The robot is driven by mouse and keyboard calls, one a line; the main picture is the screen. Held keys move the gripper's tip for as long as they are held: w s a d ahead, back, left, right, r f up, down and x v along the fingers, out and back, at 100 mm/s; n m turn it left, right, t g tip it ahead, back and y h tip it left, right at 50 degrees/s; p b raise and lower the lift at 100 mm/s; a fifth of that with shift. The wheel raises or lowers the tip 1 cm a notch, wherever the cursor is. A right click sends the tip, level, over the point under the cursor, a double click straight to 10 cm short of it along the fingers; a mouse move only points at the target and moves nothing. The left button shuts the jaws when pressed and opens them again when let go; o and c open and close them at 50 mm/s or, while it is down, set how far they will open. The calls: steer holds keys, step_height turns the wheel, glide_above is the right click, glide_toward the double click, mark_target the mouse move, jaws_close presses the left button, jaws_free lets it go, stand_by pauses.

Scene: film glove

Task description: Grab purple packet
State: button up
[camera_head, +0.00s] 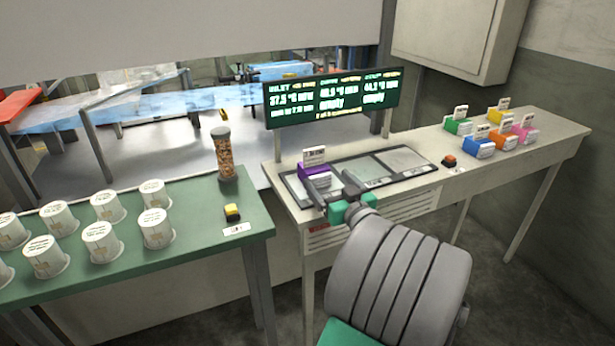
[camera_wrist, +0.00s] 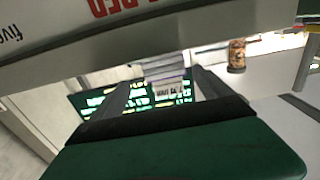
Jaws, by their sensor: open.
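The purple packet (camera_head: 314,170) sits on the left pad of the dark tray on the white table. It has a white label on its front and a white card standing on top. My gripper (camera_head: 328,183) is at the packet's near side, open, with one finger toward each side of it. In the wrist view the packet's pale label (camera_wrist: 163,70) and card show between the two fingers (camera_wrist: 163,88). I cannot tell whether either finger touches it.
The tray's other two pads (camera_head: 402,159) are empty. A lit display (camera_head: 330,99) stands behind the tray. A green table (camera_head: 190,205) with white cups and a jar (camera_head: 225,155) is at left.

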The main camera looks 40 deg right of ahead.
mark_target(314, 165)
steer(key=x, duration=0.5)
steer(key=p+x, duration=0.1)
steer(key=x, duration=0.1)
steer(key=shift+w+a+r, duration=0.25)
steer(key=shift+w+a, duration=0.05)
steer(key=shift+w, duration=0.05)
steer(key=shift+c, duration=0.4)
